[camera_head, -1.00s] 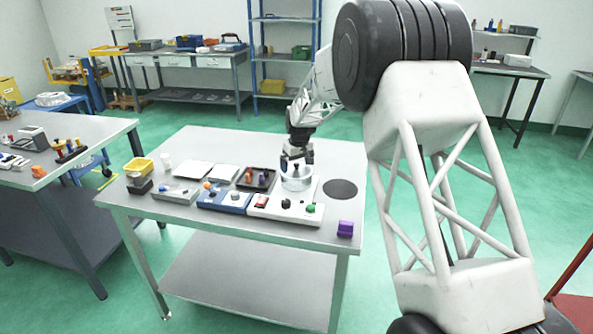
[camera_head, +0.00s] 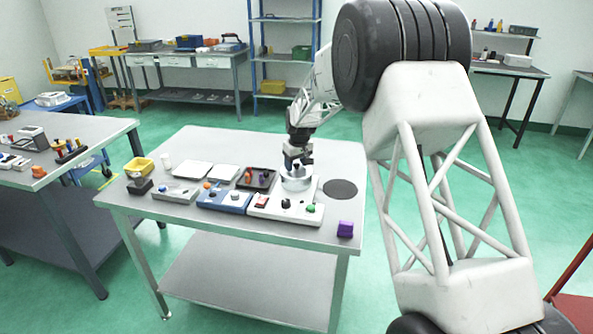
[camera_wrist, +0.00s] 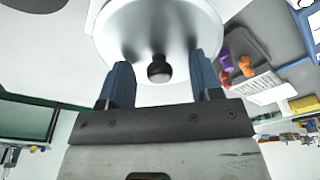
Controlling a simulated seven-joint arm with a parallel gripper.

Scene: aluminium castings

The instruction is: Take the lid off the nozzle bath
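The nozzle bath (camera_head: 297,185) is a pale round vessel on a white control unit at the right part of the table. Its lid shows in the wrist view as a round grey metal disc (camera_wrist: 160,30) with a black knob (camera_wrist: 159,70) at its middle. The lid sits on the bath. My gripper (camera_head: 298,163) is right above the bath. In the wrist view its two blue fingers (camera_wrist: 162,72) are spread, with the knob between their tips in the picture and a clear gap on each side. It holds nothing.
A dark tray (camera_head: 257,180) with coloured parts stands left of the bath. A blue unit (camera_head: 224,199) is at the front left. A dark round mat (camera_head: 340,189) lies to the right, bare. A purple block (camera_head: 345,229) is near the front right corner.

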